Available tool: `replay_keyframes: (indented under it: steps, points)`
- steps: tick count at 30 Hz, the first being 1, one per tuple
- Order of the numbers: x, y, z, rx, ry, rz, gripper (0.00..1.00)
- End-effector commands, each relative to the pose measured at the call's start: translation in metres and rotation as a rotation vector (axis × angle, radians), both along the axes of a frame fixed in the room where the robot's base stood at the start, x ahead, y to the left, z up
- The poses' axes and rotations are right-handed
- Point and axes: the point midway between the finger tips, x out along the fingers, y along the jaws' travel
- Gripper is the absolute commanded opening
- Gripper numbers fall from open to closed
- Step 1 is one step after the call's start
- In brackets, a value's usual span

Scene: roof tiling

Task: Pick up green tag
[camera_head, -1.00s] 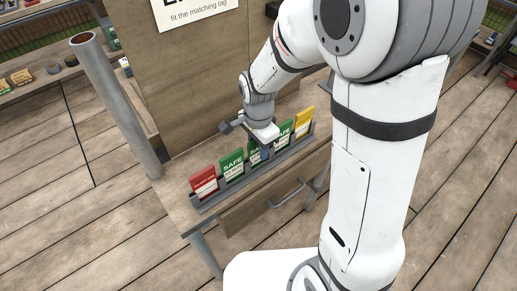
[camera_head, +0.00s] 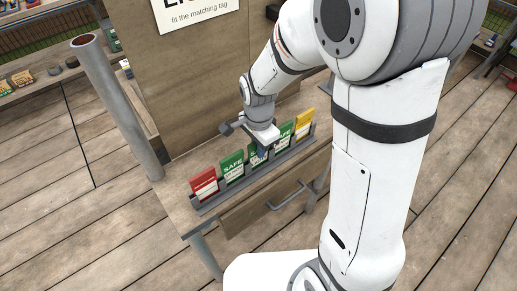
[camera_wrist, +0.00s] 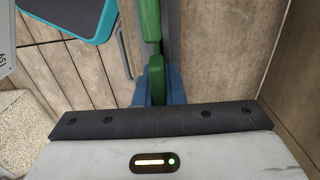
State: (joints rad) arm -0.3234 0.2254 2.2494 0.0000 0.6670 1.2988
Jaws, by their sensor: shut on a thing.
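Several tags stand in a grey rack (camera_head: 215,203) on the wooden bench. From left to right they are a red tag (camera_head: 204,184), a green SAFE tag (camera_head: 232,168), a middle green tag (camera_head: 254,155), another green tag (camera_head: 285,132) and a yellow tag (camera_head: 304,122). My gripper (camera_head: 262,153) reaches down over the middle green tag and partly hides it. In the wrist view, the blue fingers of my gripper (camera_wrist: 158,88) are shut on this green tag (camera_wrist: 156,76), seen edge-on between them. Another green tag (camera_wrist: 150,20) lies beyond it in line.
An upright wooden panel (camera_head: 190,90) with a white sign (camera_head: 197,10) stands behind the rack. A metal post (camera_head: 117,100) rises at the left. A drawer handle (camera_head: 287,196) juts from the bench front. A teal-edged item (camera_wrist: 105,20) shows in the wrist view.

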Motion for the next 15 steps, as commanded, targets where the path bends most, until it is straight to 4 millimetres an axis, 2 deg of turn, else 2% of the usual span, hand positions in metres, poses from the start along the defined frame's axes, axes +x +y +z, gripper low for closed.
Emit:
replay_keyframes:
  steps: [8, 15]
  points:
    - [0.001, 0.0, 0.019, 0.001, -0.004, -0.001, 0.0]
    - [0.001, 0.0, 0.063, 0.002, -0.006, -0.001, 0.0]
